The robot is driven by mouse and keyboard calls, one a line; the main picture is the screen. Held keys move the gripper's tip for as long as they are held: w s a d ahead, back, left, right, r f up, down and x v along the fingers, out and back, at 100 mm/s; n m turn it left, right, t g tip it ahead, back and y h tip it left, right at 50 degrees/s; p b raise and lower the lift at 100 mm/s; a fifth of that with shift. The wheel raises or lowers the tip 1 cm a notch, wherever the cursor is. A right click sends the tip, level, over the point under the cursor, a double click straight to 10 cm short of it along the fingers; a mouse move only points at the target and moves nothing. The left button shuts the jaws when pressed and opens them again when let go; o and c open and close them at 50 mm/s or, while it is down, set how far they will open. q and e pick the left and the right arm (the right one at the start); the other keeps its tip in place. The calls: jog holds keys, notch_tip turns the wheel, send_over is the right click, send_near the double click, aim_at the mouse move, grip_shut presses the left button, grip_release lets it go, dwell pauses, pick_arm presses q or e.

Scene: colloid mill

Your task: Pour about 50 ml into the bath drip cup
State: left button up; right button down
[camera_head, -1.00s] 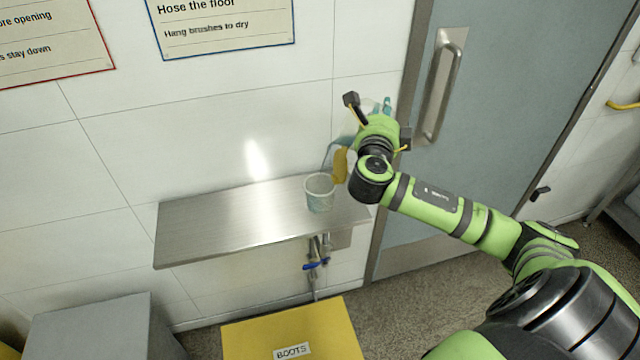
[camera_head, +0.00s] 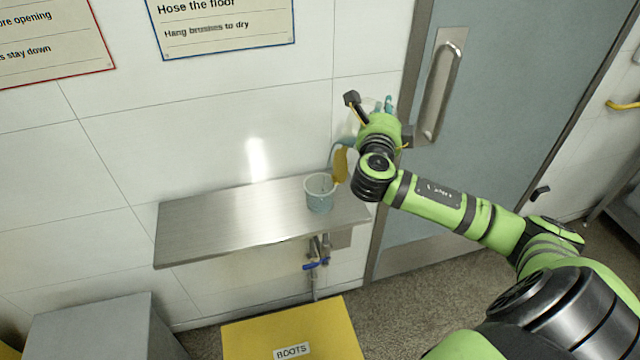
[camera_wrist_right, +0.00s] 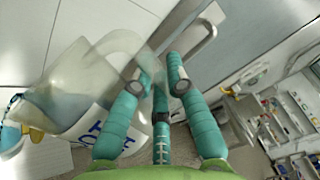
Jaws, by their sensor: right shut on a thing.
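The drip cup (camera_head: 319,197), a small translucent bluish cup, stands upright on the steel shelf near its right end. My right gripper (camera_wrist_right: 157,84) is shut on a clear jug (camera_wrist_right: 118,46), with its teal fingers around the handle side. In the head view the jug is mostly hidden behind my wrist. An amber part (camera_head: 341,164) shows there just above and right of the cup, its lower tip close to the rim. A faint line shows inside the cup; I cannot tell whether it is a stream, nor the liquid level. My left gripper is not in view.
The steel shelf (camera_head: 215,222) is clear to the left of the cup. Below it are a pipe with a blue valve handle (camera_head: 316,265) and a yellow BOOTS box (camera_head: 250,338). A grey door (camera_head: 480,130) with a long handle stands behind my right arm.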

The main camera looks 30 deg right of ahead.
jog(key=shift+w+a, duration=0.15)
dwell(0.9)
jog(key=s+d+f+m, duration=0.1)
jog(key=s+d+f+m+b, duration=0.1)
jog(key=shift+s+f+m, duration=0.25)
jog(key=shift+f+m, duration=0.15)
jog(key=shift+s+d+f+m, duration=0.1)
jog(key=shift+s+d+m, duration=0.1)
jog(key=shift+m, duration=0.1)
jog(key=shift+s+d+f+m, duration=0.1)
jog(key=shift+d+f+m, duration=0.05)
jog(key=shift+m, duration=0.65)
jog(key=shift+s, duration=0.1)
